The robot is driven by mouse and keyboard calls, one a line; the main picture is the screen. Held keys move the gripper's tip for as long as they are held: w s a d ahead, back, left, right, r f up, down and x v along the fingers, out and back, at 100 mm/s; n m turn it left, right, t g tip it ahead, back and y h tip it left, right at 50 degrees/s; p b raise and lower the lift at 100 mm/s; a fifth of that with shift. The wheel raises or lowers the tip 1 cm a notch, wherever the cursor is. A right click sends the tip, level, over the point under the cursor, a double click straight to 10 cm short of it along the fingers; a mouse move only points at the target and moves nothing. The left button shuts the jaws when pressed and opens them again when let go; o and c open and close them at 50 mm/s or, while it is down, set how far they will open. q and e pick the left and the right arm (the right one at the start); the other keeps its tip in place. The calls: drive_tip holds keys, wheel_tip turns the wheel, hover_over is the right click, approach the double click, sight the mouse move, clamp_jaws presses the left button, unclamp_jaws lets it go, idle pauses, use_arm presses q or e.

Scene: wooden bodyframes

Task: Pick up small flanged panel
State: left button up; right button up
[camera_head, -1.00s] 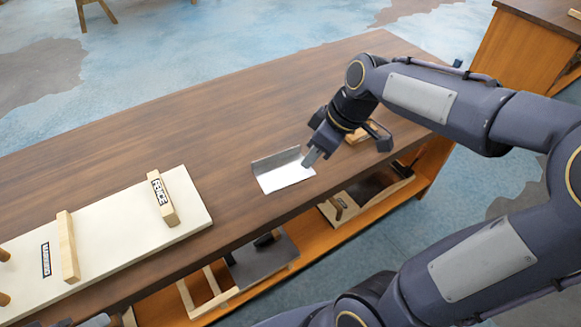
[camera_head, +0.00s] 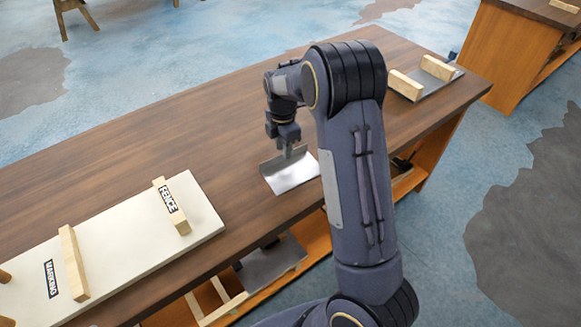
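The small flanged panel (camera_head: 291,176) is a shiny metal sheet with a raised, darker flange along its back edge. It lies on the brown wooden table (camera_head: 150,140), near the front edge. My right gripper (camera_head: 288,153) points down over the flange side of the panel. Its fingertips are small and partly hidden, so I cannot tell whether they touch the panel or how far they are apart. My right arm covers the table just right of the panel. My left gripper is not in view.
A grey plate with wooden blocks (camera_head: 426,78) lies at the right end. The lower shelf holds a dark panel (camera_head: 270,265). The table's middle is clear.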

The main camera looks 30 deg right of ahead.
drive_tip(key=shift+s+f, duration=0.1)
drive_tip(key=shift+f, duration=1.25)
clamp_jaws()
drive_tip(key=shift+r, duration=0.1)
